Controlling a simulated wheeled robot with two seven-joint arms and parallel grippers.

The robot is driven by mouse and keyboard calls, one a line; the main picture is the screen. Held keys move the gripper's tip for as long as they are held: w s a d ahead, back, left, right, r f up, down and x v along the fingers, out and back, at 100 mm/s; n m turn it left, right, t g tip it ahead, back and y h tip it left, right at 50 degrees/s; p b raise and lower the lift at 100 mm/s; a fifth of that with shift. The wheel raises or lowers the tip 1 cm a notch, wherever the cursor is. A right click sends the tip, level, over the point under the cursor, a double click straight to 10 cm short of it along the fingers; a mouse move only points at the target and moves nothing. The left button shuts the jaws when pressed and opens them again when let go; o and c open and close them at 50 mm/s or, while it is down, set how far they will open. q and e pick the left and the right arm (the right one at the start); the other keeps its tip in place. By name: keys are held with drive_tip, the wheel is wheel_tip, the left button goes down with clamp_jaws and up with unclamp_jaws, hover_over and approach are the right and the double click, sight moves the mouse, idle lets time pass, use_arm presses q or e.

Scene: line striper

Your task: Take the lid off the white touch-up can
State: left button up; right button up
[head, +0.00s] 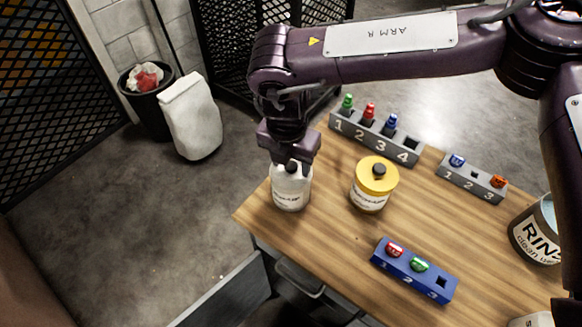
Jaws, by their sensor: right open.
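The white touch-up can (291,190) stands upright near the left corner of the wooden table. It has a white lid with a dark knob on top. My right gripper (289,160) is directly above the can, pointing down, with its fingers around or just beside the knob. The fingers are open; contact with the knob cannot be told, since the gripper hides part of the lid. My left gripper is out of view.
A yellow-lidded can (375,183) stands close to the right. A grey numbered rack (372,138), a smaller grey rack (470,180) and a blue rack (413,272) hold coloured pieces. A rinse container (537,232) is at the right edge. Bare table lies between them.

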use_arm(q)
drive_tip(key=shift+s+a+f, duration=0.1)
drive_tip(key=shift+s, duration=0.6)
use_arm(e)
drive_tip(key=c, duration=1)
drive_tip(key=shift+c, duration=0.2)
